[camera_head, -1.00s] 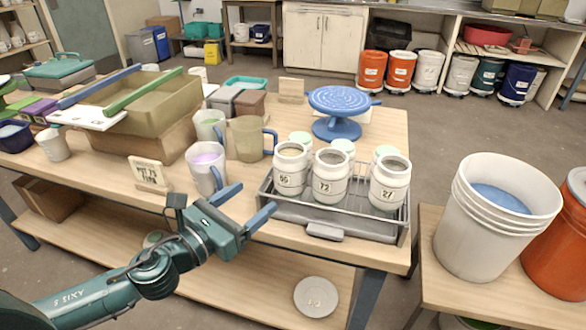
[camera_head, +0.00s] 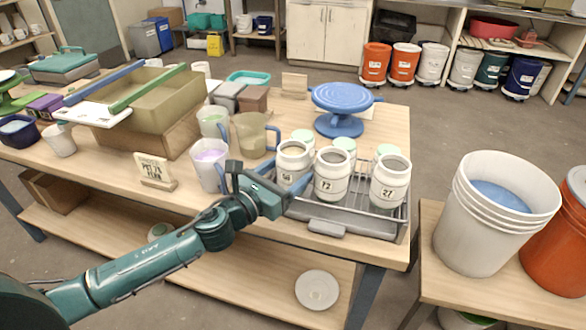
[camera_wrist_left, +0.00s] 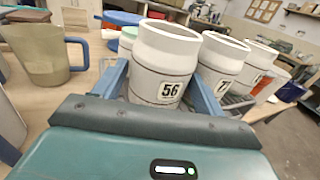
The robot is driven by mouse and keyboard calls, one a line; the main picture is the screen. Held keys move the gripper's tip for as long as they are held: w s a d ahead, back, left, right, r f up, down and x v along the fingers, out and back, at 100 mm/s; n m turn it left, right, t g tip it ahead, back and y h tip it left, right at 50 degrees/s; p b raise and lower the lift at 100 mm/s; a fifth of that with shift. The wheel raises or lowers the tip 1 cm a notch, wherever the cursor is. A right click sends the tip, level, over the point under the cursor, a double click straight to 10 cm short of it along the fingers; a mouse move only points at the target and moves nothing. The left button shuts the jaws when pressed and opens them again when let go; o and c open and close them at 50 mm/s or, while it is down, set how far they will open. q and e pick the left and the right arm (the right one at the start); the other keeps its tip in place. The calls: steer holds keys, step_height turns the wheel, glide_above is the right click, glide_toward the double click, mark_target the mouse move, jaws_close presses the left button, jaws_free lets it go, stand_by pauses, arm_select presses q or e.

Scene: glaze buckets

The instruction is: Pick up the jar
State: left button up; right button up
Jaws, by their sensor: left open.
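Three white lidless jars stand in a wire rack (camera_head: 365,228) at the table's front edge. The left jar, labelled 56 (camera_head: 292,157), shows large in the left wrist view (camera_wrist_left: 163,60). The middle jar, labelled 72 (camera_head: 332,172), and the right jar, labelled 27 (camera_head: 389,182), stand to its right. My left gripper (camera_head: 286,176) is open, with one blue finger on each side of jar 56. Jar 56 is upright in the rack; whether the fingers touch it I cannot tell. My right gripper is out of view.
Mint-lidded jars (camera_head: 345,145) stand close behind the front row. A lilac-filled pitcher (camera_head: 209,166) and an olive pitcher (camera_head: 251,135) stand left of the rack. A blue turntable (camera_head: 341,108) stands behind. A white bucket (camera_head: 492,215) is on the right bench.

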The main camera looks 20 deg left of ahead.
mark_target(282, 157)
arm_select(q)
steer(key=shift+c, duration=0.5)
steer(key=c, duration=0.9)
steer(key=shift+r, duration=0.1)
steer(key=shift+c, duration=0.7)
steer(key=shift+r, duration=0.2)
steer(key=shift+r+p, duration=0.55)
steer(key=shift+r, duration=0.45)
step_height(282, 157, up, 2)
steer(key=shift+r+p, duration=0.1)
steer(key=shift+p, duration=0.3)
steer(key=shift+r+p, duration=0.55)
steer(key=shift+r, duration=1.1)
steer(key=shift+r+p, duration=0.3)
steer(key=shift+r, duration=0.7)
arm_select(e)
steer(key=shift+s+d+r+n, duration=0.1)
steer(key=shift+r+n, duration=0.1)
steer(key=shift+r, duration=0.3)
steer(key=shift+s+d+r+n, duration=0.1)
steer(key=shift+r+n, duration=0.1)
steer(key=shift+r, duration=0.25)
arm_select(q)
steer(key=shift+r, duration=0.1)
